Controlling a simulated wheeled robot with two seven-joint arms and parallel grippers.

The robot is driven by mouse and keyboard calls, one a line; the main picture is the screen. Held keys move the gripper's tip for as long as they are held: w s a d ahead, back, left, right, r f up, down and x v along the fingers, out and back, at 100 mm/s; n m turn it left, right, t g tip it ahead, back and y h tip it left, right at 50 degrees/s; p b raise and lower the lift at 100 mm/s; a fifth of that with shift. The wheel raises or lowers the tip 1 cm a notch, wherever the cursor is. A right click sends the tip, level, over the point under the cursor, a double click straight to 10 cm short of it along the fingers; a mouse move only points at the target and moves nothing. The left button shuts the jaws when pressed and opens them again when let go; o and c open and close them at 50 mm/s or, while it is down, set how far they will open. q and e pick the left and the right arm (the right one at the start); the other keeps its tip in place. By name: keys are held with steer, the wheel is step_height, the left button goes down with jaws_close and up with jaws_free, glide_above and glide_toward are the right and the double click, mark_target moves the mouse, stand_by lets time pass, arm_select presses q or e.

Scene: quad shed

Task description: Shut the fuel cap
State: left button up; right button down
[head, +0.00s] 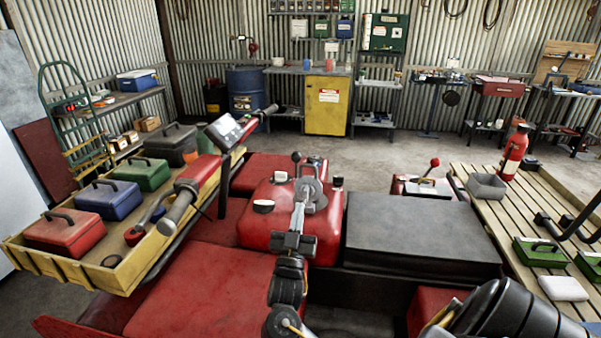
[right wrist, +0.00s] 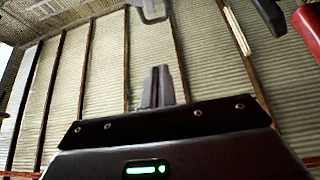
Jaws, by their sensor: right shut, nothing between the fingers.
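The red tank (head: 322,246) of the quad is in the middle of the head view. A round white and black fitting (head: 263,206) sits on its left top, and a dark cap-like knob (head: 337,182) with a pale base stands at its back right. I cannot tell which is the fuel cap, or how far it is open. My right gripper (head: 299,214) reaches over the tank from below, between these two, shut and empty. Its closed fingers (right wrist: 158,87) point up in the right wrist view, against the wall. The arm hides part of the tank. My left gripper is not in view.
A grey round part (head: 312,196) with levers stands close by the right fingers. The black seat (head: 420,232) is to the right. A yellow rack (head: 140,268) with toolboxes is at left, and a slatted wooden deck (head: 487,220) is at right.

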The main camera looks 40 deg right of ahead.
steer(key=p+x, duration=0.1)
steer(key=x, duration=0.3)
steer(key=p+x, duration=0.2)
steer(key=x, duration=0.1)
steer(key=f+p+x, duration=0.1)
steer(key=x, duration=0.3)
steer(key=shift+w+d+r, duration=0.1)
steer(key=shift+w+d, duration=0.25)
steer(key=shift+d, duration=0.2)
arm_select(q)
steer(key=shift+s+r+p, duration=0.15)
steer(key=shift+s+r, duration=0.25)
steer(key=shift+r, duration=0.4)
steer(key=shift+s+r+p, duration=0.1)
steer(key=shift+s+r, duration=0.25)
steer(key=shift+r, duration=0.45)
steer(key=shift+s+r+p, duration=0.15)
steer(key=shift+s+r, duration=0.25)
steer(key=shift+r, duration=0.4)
arm_select(e)
steer(key=shift+w+d+f, duration=0.3)
steer(key=shift+w+d, duration=0.2)
steer(key=shift+d, duration=0.1)
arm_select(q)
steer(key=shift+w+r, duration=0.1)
arm_select(e)
steer(key=shift+w+r, duration=0.1)
steer(key=shift+w, duration=0.05)
